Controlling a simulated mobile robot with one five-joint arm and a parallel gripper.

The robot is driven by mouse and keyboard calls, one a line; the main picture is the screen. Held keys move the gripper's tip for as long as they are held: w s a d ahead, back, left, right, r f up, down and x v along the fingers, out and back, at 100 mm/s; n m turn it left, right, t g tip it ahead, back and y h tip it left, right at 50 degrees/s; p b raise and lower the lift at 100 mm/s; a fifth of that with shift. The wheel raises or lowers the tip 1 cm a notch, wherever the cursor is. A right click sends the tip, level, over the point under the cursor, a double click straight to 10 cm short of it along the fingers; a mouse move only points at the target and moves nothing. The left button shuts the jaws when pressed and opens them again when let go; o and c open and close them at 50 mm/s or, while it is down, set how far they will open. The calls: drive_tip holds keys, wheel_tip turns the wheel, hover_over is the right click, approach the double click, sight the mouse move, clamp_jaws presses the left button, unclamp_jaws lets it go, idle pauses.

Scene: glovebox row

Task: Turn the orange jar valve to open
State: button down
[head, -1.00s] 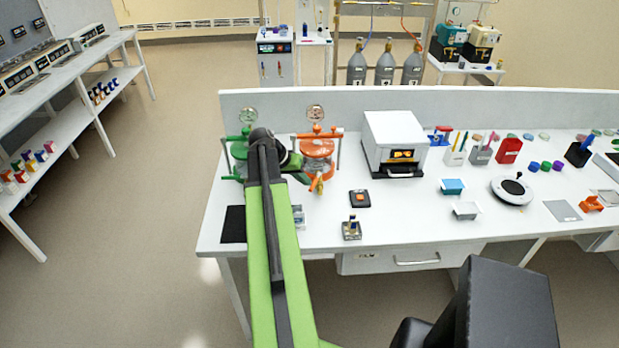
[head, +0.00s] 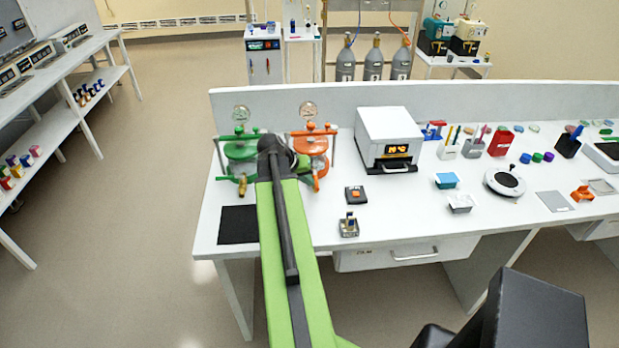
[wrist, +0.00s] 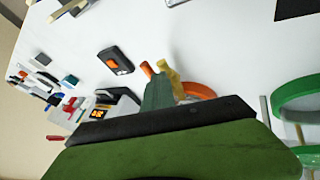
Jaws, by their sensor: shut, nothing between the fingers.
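The orange jar (head: 311,145) stands upright on the bench with a round gauge above it. Its orange valve handle (head: 316,183) shows low on the front, just right of my arm. In the wrist view, the handle (wrist: 147,69) and the brass valve body (wrist: 166,72) show at the tip of my gripper (wrist: 158,82). The gripper is shut and empty, close beside the valve; I cannot tell whether it touches. The jar's orange rim (wrist: 200,91) is partly hidden behind my wrist.
A green jar (head: 240,150) with a brass valve stands just left of my arm. A white oven (head: 385,135) is to the right. A small box with an orange button (head: 355,195) and a switch block (head: 349,227) sit in front. A black mat (head: 238,226) lies front left.

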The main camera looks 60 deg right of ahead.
drive_tip(key=w+a+f+p+v, duration=0.1)
drive_tip(key=w+p+v, duration=0.1)
drive_tip(key=p+v, duration=0.7)
drive_tip(key=v, duration=0.3)
drive_tip(key=shift+a, duration=0.2)
drive_tip(key=shift+w+r, duration=0.1)
